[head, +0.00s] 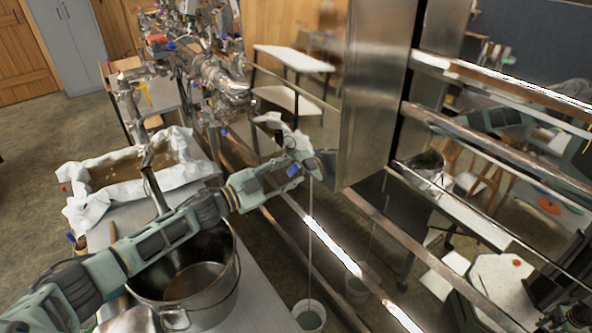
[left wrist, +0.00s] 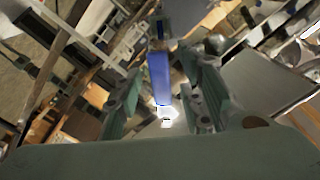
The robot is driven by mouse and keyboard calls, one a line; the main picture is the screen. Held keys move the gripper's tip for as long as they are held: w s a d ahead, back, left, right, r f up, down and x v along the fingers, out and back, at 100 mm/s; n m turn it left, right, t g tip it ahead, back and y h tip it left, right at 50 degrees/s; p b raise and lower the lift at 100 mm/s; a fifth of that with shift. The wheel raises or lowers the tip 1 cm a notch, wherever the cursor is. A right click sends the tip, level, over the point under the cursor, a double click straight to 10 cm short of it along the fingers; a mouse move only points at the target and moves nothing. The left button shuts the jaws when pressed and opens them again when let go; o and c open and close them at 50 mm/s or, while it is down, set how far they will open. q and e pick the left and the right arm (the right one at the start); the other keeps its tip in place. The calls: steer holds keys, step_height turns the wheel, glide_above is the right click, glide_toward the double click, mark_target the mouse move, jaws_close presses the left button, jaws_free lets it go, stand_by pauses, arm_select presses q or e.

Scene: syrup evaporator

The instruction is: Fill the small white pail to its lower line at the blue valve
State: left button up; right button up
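The small white pail (head: 309,318) stands low at the bottom of the head view, cut off by the frame edge. A thin stream (head: 310,235) falls from near the blue valve (head: 293,171) down to the pail. The level inside and any lines on the pail are too small to tell. My left gripper (head: 306,166) is at the valve. In the left wrist view the blue handle (left wrist: 159,78) stands between the two fingers of my left gripper (left wrist: 162,95), which are apart with gaps beside the handle. My right gripper is not in view.
A large steel pot (head: 222,298) stands under my left arm. A white-lined box of brown liquid (head: 122,190) is behind it. Steel rails and a shiny, reflecting evaporator wall (head: 376,85) stand close to the right of my left gripper. Pipes (head: 225,85) are behind.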

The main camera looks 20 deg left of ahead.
arm_select(q)
steer(key=shift+a, duration=0.15)
jaws_close()
stand_by(0.4)
